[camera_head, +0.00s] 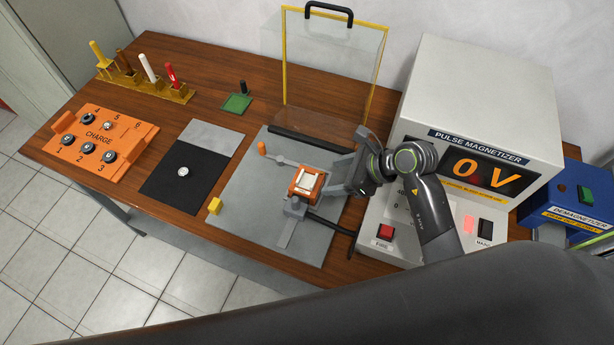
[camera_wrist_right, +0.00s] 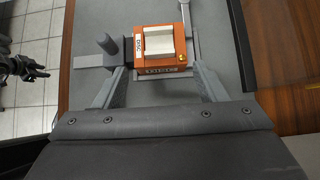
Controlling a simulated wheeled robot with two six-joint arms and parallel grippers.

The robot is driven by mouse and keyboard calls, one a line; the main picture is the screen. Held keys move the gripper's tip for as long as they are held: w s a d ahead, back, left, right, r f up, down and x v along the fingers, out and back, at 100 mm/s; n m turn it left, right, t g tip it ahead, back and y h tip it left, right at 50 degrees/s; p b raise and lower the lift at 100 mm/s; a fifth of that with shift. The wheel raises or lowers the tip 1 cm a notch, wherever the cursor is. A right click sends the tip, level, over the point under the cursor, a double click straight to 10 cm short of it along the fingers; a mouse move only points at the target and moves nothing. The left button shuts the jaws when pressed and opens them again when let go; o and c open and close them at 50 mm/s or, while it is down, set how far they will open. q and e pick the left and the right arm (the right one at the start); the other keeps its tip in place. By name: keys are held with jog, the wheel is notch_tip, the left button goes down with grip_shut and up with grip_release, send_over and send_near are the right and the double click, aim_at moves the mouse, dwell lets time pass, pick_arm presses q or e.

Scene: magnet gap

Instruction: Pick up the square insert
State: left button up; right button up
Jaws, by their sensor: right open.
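An orange block with a white square top (camera_head: 306,181) sits in the grey fixture on the grey plate. In the right wrist view it is an orange frame around a white square (camera_wrist_right: 159,40). I cannot tell for sure whether this white square is the square insert. My right gripper (camera_head: 324,184) is at the block's right side in the head view. In the right wrist view its fingers (camera_wrist_right: 160,78) are apart and empty, just short of the block's near edge. A dark shape at the left of the right wrist view seems to be my left gripper (camera_wrist_right: 22,68); its jaws are unclear.
The grey plate (camera_head: 250,200) carries an orange-knobbed lever (camera_head: 263,148) and a small yellow block (camera_head: 215,206). A clear yellow-edged guard (camera_head: 330,75) stands behind. The pulse magnetizer (camera_head: 480,110) is close on the right. A green square with a black handle (camera_head: 237,104) lies further back.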

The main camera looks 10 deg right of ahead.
aim_at(315, 183)
jog(key=p+x, duration=0.2)
jog(key=x, duration=0.2)
jog(key=shift+a+f, duration=0.2)
jog(key=shift+f, duration=0.05)
jog(key=shift+w+a+f, duration=0.2)
jog(key=shift+a+f, duration=0.1)
jog(key=shift+f, duration=0.25)
jog(key=shift+s+f, duration=0.1)
jog(key=shift+f, duration=0.05)
jog(key=c, duration=1)
